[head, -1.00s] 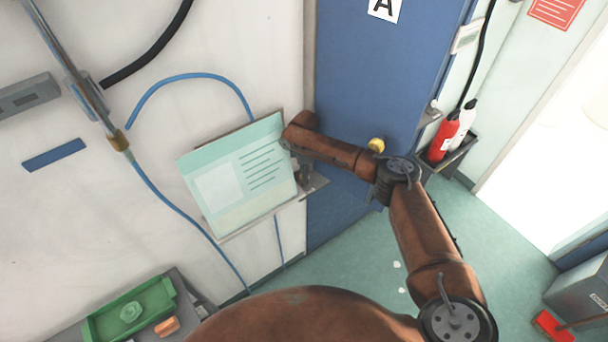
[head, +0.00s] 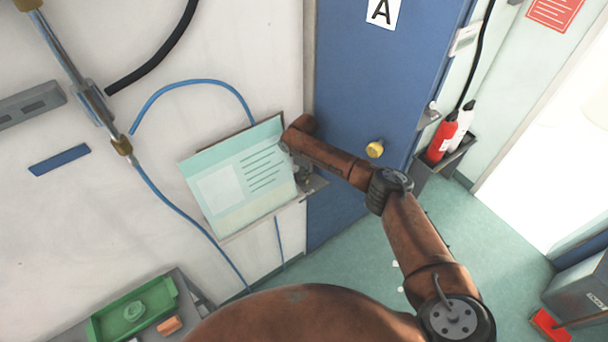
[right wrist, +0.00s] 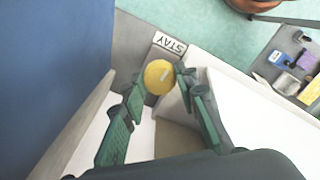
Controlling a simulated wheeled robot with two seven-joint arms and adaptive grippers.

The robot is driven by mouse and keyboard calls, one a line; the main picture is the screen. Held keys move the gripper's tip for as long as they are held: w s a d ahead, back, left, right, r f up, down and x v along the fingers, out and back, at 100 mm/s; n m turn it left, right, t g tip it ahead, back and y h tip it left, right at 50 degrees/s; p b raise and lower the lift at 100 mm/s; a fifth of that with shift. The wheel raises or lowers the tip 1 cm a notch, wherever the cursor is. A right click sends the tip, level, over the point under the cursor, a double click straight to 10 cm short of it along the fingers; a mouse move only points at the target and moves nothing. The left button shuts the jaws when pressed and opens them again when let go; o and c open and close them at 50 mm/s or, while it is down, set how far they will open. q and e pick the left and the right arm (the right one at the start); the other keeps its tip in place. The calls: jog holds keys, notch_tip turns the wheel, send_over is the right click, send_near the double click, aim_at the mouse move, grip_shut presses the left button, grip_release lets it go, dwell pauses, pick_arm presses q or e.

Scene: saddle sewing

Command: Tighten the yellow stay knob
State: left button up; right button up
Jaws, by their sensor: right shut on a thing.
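The yellow stay knob (right wrist: 159,77) is round with a pale mark on its face. In the right wrist view it sits beside a white label reading STAY (right wrist: 170,43). My right gripper (right wrist: 160,79) has its two green fingers on either side of the knob and is shut on it. In the head view this gripper (head: 304,174) shows only in part, at the right edge of the tilted panel, under my brown arm. The stay knob cannot be made out there. My left gripper is not in view.
A tilted panel with a light green sheet (head: 238,180) stands left of my right gripper. A blue door (head: 360,80) with another yellow knob (head: 375,149) is behind my arm. A blue hose (head: 185,85) runs along the wall. A green tray (head: 130,312) is at lower left.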

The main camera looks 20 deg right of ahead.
jog(key=shift+m+p, duration=0.35)
jog(key=shift+m, duration=0.55)
jog(key=o, duration=1.2)
jog(key=shift+c, duration=0.2)
notch_tip(320, 180, up, 12)
